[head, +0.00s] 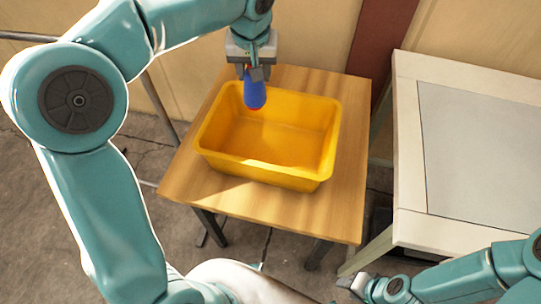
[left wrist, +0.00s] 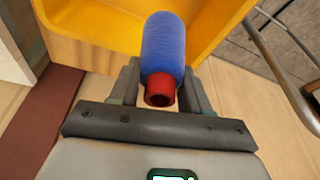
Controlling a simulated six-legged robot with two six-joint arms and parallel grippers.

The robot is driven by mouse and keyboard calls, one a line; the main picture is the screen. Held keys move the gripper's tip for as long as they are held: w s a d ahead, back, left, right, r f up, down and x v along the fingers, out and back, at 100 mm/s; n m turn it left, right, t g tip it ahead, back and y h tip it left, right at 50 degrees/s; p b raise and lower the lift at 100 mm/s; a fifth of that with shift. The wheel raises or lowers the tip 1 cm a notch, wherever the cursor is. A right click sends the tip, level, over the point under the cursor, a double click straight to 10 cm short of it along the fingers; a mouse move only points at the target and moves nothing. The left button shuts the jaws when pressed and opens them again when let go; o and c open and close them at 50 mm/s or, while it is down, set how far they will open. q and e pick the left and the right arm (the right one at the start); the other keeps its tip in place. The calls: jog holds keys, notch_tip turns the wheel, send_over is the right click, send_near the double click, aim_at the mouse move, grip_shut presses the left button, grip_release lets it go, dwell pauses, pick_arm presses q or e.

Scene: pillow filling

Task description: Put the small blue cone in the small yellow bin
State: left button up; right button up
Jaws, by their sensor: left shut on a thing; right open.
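The small blue cone (head: 255,93) is held by my left gripper (head: 256,74), over the back left part of the yellow bin (head: 265,173). In the left wrist view the blue cone (left wrist: 163,50) sits between the fingers of my left gripper (left wrist: 160,88), with a red end toward the camera. The yellow bin (left wrist: 215,22) shows behind it. The bin is open, and the part of its floor that shows looks empty. My right gripper (head: 352,284) is open at the bottom of the head view, in front of the table and far from the bin.
The bin stands on a wooden table (head: 343,215). A white-framed table with a grey top (head: 470,150) stands to the right, with a gap between them. A metal rail (head: 160,105) is at the left. A wall rises close behind the wooden table.

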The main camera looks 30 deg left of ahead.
pick_arm(q)
jog(key=shift+n, duration=0.9)
jog(key=a+f+b, duration=0.1)
jog(key=f, duration=0.5)
jog(key=s+a+f+b, duration=0.1)
jog(key=f+b, duration=0.1)
jog(key=f, duration=0.4)
jog(key=a+f+b, duration=0.1)
jog(key=f, duration=0.4)
jog(key=shift+s+f+b, duration=0.25)
jog(key=shift+f+b, duration=0.05)
jog(key=shift+f, duration=0.1)
jog(key=o, duration=1.1)
jog(key=shift+d, duration=0.1)
jog(key=shift+o, duration=0.2)
jog(key=shift+r, duration=0.1)
pick_arm(e)
notch_tip(320, 180, down, 6)
jog(key=shift+s+r, duration=0.1)
